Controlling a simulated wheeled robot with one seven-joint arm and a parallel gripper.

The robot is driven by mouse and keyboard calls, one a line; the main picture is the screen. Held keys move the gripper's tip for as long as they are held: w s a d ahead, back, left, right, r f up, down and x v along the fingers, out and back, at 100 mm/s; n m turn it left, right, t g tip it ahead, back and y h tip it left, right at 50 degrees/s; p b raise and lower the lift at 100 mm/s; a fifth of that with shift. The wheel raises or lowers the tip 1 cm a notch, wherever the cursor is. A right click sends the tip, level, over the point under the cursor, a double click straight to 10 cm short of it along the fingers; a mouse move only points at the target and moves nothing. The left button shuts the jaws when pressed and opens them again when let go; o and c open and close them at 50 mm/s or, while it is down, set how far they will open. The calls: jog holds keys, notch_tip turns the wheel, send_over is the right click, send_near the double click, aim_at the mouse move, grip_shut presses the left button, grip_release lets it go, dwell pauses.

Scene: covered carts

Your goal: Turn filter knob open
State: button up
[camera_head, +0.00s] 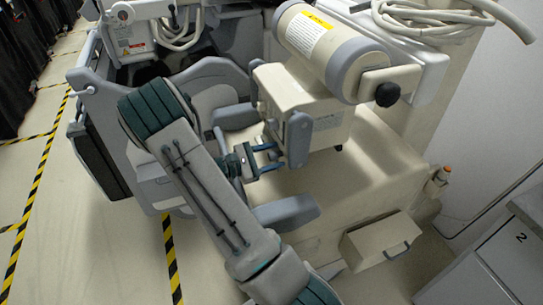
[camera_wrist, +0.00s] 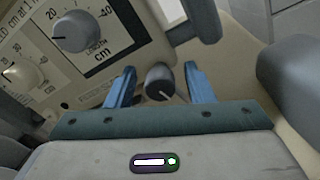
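My gripper (camera_wrist: 160,68) is open, with one blue finger on each side of the knob and a visible gap to both. In the head view my gripper (camera_head: 276,158) reaches the front of the beige control box (camera_head: 325,125). The knob between the fingers cannot be made out there.
A grey handle-like part (camera_head: 298,139) stands close beside my fingers.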

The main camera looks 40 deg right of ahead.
jog(key=shift+a, duration=0.1)
jog(key=b+v, duration=0.1)
jog(key=v, duration=1.2)
jog(key=shift+w+a, duration=0.15)
jog(key=shift+a, duration=0.2)
